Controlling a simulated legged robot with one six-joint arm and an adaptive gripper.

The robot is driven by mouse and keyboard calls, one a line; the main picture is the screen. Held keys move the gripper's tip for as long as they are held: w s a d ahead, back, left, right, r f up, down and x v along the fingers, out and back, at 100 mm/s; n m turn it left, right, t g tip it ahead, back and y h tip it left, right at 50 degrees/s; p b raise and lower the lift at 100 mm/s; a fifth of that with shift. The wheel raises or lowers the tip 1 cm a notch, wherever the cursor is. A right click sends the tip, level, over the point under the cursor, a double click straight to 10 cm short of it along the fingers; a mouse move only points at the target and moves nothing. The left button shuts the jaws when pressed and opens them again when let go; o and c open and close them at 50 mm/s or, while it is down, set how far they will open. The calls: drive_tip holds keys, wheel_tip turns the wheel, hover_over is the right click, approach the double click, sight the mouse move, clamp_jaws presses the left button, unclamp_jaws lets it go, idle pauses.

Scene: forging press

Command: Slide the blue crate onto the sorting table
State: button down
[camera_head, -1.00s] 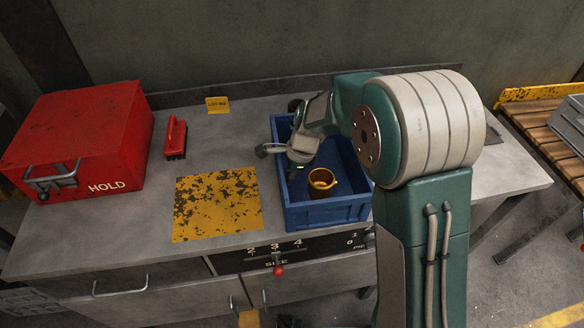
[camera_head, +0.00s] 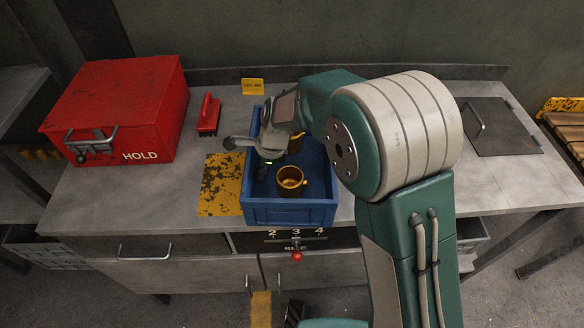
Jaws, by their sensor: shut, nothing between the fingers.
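The blue crate (camera_head: 290,214) sits on the grey sorting table (camera_head: 150,205), over the right part of a worn yellow patch (camera_head: 219,187). The crate looks upright. It holds a brass cup (camera_head: 291,181) near its front and another yellow item (camera_head: 294,144) farther back, partly hidden by my arm. My gripper (camera_head: 262,160) is low over the crate's left side, shut and empty. I cannot tell whether it touches the left wall. My arm hides part of the crate's back and right side.
A red HOLD box (camera_head: 115,110) stands on the left of the table, with a red-handled brush (camera_head: 208,115) beside it. A yellow tag (camera_head: 252,86) stands at the back. A dark hatch (camera_head: 498,127) lies on the right. A red-knobbed slider (camera_head: 297,255) is on the front.

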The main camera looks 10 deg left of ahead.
sight(210, 187)
drive_tip(key=s+a, duration=0.1)
drive_tip(key=a, duration=0.3)
drive_tip(key=s+a, duration=0.2)
drive_tip(key=a, duration=0.2)
drive_tip(key=s+a, duration=0.1)
drive_tip(key=a, duration=0.3)
drive_tip(key=shift+s, duration=0.25)
drive_tip(key=shift+d, duration=0.1)
